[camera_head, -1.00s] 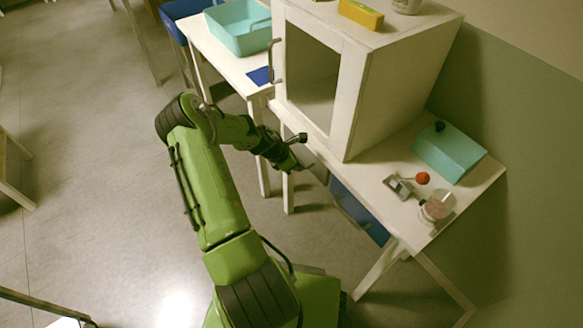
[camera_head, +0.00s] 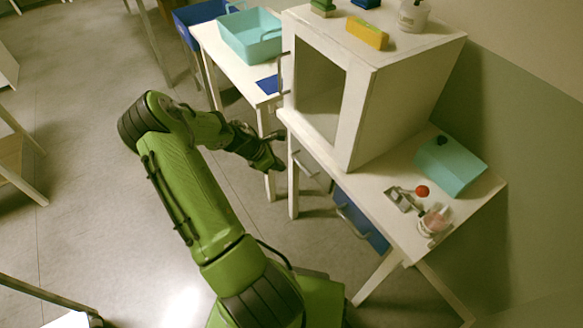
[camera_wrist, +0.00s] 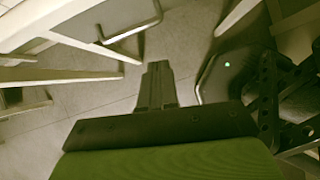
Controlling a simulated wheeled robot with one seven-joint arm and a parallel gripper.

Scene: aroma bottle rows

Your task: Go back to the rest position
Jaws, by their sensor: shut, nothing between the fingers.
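My gripper (camera_head: 277,164) is in the head view at the end of my green arm, beside the left end of the white desk and below its top. It is apart from the furniture there. In the wrist view my gripper (camera_wrist: 157,68) points over the grey floor, with its fingers together and nothing between them.
The white desk (camera_head: 398,249) carries a white cabinet (camera_head: 409,113), a teal box (camera_head: 452,166), a small device with a red ball (camera_head: 422,191) and a glass jar (camera_head: 436,221). A side table (camera_head: 226,69) holds a teal basket (camera_head: 247,45). Floor (camera_head: 90,140) at left is clear.

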